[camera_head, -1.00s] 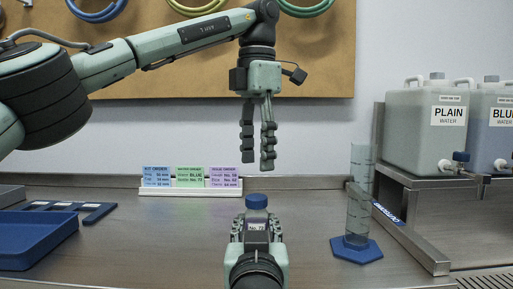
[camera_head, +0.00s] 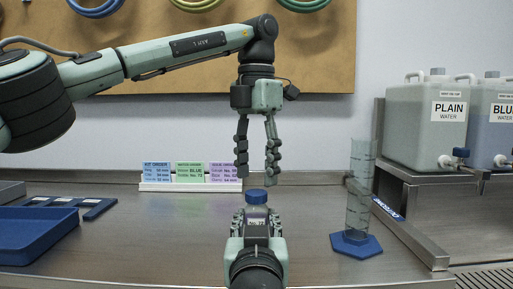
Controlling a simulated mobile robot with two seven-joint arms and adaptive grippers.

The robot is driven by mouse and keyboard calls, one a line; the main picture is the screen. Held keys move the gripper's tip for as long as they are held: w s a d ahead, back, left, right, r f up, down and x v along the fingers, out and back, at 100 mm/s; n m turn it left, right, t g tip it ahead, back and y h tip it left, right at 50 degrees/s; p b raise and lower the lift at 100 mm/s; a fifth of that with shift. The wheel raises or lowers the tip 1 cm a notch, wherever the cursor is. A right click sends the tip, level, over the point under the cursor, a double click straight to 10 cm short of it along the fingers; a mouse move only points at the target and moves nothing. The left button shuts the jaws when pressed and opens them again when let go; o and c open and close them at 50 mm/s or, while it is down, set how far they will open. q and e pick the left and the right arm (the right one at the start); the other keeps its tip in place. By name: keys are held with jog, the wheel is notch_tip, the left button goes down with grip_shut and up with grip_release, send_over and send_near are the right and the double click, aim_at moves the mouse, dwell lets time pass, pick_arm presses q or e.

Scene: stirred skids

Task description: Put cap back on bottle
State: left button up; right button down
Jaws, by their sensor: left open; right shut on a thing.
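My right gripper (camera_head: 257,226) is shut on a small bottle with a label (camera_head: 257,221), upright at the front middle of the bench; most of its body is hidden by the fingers. A blue cap (camera_head: 256,196) sits on the bottle's top. Whether it is screwed down or only resting there I cannot tell. My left gripper (camera_head: 257,174) points down above the cap, open and empty. Its fingertips are spread on either side of the cap's line, and look a little above it.
A white holder (camera_head: 190,187) with several colored cards stands behind. A clear measuring cylinder on a blue hexagonal base (camera_head: 356,246) stands to the right. A blue tray (camera_head: 30,235) is at left. Water containers (camera_head: 425,130) stand on a metal shelf at right.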

aim_at(256, 192)
pick_arm(q)
jog(key=shift+f, duration=1.75)
jog(key=shift+c, duration=0.6)
grip_shut()
jog(key=shift+o, duration=1.4)
grip_release()
jog(key=shift+r, duration=0.1)
notch_tip(256, 192, up, 12)
